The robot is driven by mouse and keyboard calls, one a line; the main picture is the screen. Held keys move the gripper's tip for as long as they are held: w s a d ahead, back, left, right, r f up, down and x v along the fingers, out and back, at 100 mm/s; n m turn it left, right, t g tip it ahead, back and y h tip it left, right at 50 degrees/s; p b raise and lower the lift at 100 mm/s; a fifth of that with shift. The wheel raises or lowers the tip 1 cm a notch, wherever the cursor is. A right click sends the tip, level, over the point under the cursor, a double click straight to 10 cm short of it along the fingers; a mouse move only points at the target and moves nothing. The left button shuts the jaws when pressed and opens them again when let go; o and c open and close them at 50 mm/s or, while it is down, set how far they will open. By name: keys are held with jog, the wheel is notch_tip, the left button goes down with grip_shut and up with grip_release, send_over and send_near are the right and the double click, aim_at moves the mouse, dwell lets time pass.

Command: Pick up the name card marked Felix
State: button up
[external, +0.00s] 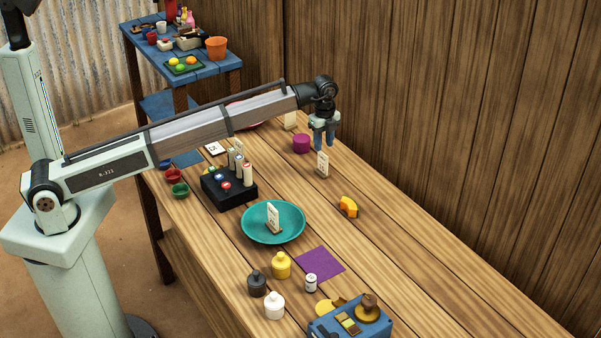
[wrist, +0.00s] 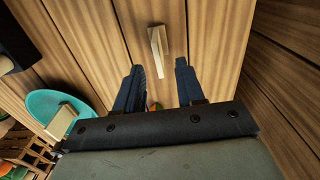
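Pale name cards stand in several places, and their writing is too small to read, so I cannot tell which is marked Felix. One card (external: 323,165) stands on the table just below my gripper (external: 323,146). In the wrist view a card (wrist: 158,52) stands ahead of my gripper (wrist: 159,68), seen from above, apart from the fingers. Another card (external: 273,217) stands on the teal plate (external: 289,233). A third card (external: 290,120) stands farther back, behind the arm's end. My gripper points down with its fingers apart and nothing between them.
A purple cylinder (external: 302,143) stands left of the near card, and a yellow-orange wedge (external: 348,206) lies nearer the camera. A black holder (external: 229,190) with several upright pieces stands to the left. A wooden wall (external: 440,130) runs along the right.

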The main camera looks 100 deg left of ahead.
aim_at(323, 171)
notch_tip(323, 171, down, 9)
jog(key=shift+d, duration=0.15)
dwell(0.4)
jog(key=shift+c, duration=0.2)
grip_shut()
